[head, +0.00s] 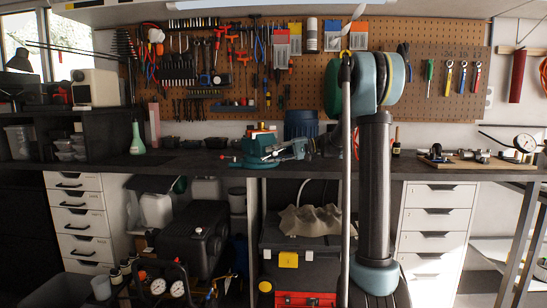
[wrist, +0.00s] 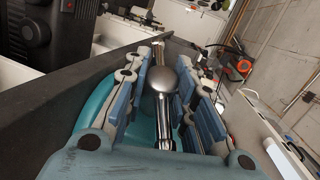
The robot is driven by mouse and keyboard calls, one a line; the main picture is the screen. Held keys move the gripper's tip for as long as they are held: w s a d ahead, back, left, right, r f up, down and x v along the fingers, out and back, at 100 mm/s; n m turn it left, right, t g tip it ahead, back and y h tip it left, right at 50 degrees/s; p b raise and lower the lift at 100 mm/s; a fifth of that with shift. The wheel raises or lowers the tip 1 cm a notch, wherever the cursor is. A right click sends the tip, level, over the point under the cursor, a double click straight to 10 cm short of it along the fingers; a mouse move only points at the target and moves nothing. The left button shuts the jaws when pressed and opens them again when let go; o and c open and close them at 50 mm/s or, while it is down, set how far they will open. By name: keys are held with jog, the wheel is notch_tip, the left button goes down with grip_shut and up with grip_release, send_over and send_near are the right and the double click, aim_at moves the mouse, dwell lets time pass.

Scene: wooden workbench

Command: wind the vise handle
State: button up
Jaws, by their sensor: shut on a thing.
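The teal vise (head: 262,148) stands at the front edge of the dark bench, left of my arm in the head view. In the wrist view a teal curved body, probably the vise (wrist: 98,92), shows behind the left finger. My gripper (wrist: 165,70) is shut on the vise handle (wrist: 163,82), a shiny metal bar with a round knob. The blue-padded fingers lie on both sides of it. The exact contact is hard to see. In the head view, my arm partly hides the area right of the vise.
The dark bench top (head: 200,162) runs across the view. A green bottle (head: 137,138) stands to the left, and a blue bin (head: 301,124) behind the vise. A wooden board with metal parts and a gauge (head: 524,143) lies at the right. Drawers and boxes stand below.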

jog(key=n+t+h, duration=0.1)
jog(key=h, duration=0.3)
jog(key=shift+s, duration=0.1)
grip_shut()
grip_release()
jog(key=n+t+h, duration=0.1)
jog(key=h, duration=0.2)
jog(key=t+h, duration=0.1)
jog(key=h, duration=0.2)
jog(key=n+t+h, duration=0.1)
jog(key=t+h, duration=0.1)
jog(key=h, duration=0.1)
jog(key=shift+f+n, duration=0.1)
jog(key=shift+n, duration=0.2)
jog(key=n+t+h, duration=0.1)
jog(key=t+h, duration=0.2)
jog(key=h, duration=0.2)
jog(key=shift+h, duration=0.4)
jog(key=t+h, duration=0.1)
jog(key=h, duration=0.1)
jog(key=n+t+h, duration=0.1)
jog(key=t+h, duration=0.1)
jog(key=shift+w+d+n+t+h, duration=0.2)
jog(key=shift+n+t+h, duration=0.1)
jog(key=shift+h, duration=0.1)
grip_shut()
jog(key=o, duration=1.1)
grip_release()
jog(key=shift+c, duration=0.2)
